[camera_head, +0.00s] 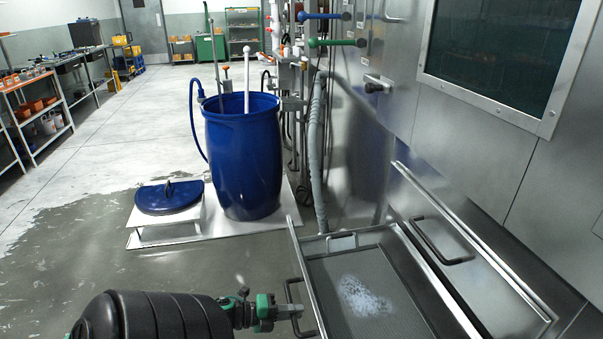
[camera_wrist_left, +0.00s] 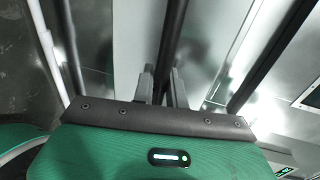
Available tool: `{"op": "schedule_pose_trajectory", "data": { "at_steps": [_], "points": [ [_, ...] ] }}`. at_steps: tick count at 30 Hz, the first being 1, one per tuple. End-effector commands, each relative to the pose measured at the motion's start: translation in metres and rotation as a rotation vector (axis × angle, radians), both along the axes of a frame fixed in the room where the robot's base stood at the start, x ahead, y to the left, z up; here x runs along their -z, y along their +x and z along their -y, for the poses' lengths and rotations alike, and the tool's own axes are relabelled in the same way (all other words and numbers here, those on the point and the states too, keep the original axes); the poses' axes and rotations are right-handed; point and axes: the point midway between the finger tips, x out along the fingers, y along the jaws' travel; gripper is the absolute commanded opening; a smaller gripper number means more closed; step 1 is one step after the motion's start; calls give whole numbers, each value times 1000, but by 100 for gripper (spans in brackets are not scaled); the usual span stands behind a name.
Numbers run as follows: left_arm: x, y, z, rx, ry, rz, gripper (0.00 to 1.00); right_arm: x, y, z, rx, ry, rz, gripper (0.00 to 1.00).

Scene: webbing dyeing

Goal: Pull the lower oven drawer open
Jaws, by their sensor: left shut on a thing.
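The lower oven drawer (camera_head: 365,268) stands out from the steel oven at the bottom right of the head view. It is a metal tray with a mesh floor and a pale, fluffy patch (camera_head: 365,297) on it. Its dark bar handle (camera_head: 289,290) is on its left side. My left gripper (camera_head: 294,312) is shut on this handle. In the left wrist view, the gripper's two fingers (camera_wrist_left: 163,88) close around the dark handle bar (camera_wrist_left: 172,45). My right gripper is in neither view.
The oven face (camera_head: 400,110) rises at the right, with a second dark handle (camera_head: 440,243) on a panel beside the drawer. A blue barrel (camera_head: 243,165) and a low stand with a blue lid (camera_head: 168,197) stand beyond.

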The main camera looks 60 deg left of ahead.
Motion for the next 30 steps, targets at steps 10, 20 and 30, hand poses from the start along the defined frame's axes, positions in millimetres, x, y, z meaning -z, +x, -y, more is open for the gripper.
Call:
{"op": "schedule_pose_trajectory", "data": {
  "at_steps": [10, 20, 30],
  "points": [
    [1, -2, 0, 1, -1, -1, 0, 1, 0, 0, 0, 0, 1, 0],
    [1, -2, 0, 0, -1, -1, 32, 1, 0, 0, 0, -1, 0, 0],
    [-4, -26, -10, -2, -1, -5, 32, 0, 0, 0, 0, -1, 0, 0]
  ]
}}
